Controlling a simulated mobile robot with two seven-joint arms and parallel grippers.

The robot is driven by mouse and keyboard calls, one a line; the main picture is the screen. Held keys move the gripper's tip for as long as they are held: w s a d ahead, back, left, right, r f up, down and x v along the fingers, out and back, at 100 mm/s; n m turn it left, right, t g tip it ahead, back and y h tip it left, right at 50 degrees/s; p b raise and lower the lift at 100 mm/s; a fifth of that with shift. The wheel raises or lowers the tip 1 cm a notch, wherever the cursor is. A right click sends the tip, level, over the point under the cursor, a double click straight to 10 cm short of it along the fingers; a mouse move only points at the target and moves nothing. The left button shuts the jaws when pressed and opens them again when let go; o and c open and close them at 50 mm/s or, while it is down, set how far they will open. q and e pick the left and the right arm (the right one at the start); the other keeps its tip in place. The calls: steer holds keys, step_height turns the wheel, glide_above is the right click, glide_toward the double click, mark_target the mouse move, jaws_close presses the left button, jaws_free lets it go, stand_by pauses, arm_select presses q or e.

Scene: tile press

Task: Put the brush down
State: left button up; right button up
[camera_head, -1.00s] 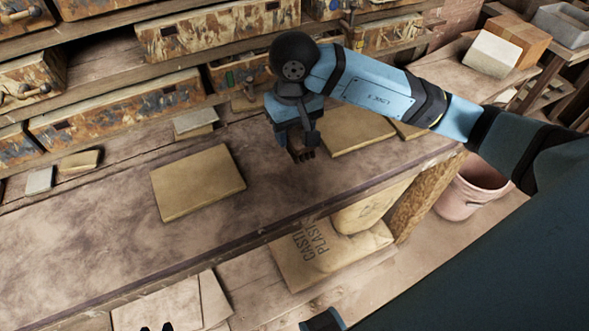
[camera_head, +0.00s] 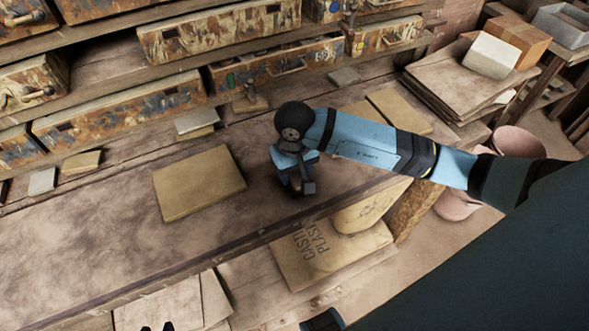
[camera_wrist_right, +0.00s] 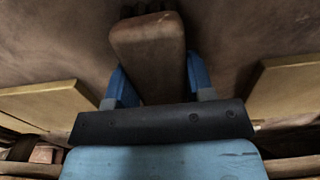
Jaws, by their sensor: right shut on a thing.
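The brush (camera_wrist_right: 150,50) is a brown wooden block-like handle in the right wrist view, with dark bristles just showing at the top edge. My right gripper (camera_wrist_right: 157,80) is shut on it, one blue finger on each side. In the head view my right gripper (camera_head: 303,188) points down close over the workbench (camera_head: 90,245), right of a tan tile. The brush is mostly hidden there, and I cannot tell whether it touches the bench. Two small dark tips at the bottom edge may be my left gripper (camera_head: 157,327); their state is unclear.
A tan tile (camera_head: 198,183) lies left of the right gripper, and another tan tile (camera_head: 400,110) lies behind my right arm. Shelves with stained drawers (camera_head: 120,110) line the back. Plaster bags (camera_head: 330,250) sit below the bench front.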

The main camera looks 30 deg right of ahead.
steer(key=shift+f+b, duration=0.25)
steer(key=shift+b, duration=0.05)
steer(key=o, duration=0.8)
steer(key=shift+r, duration=0.1)
steer(key=shift+o, duration=0.2)
steer(key=shift+r+p, duration=0.3)
steer(key=shift+p, duration=0.15)
step_height(320, 180, up, 12)
steer(key=b, duration=0.1)
steer(key=shift+f, duration=0.15)
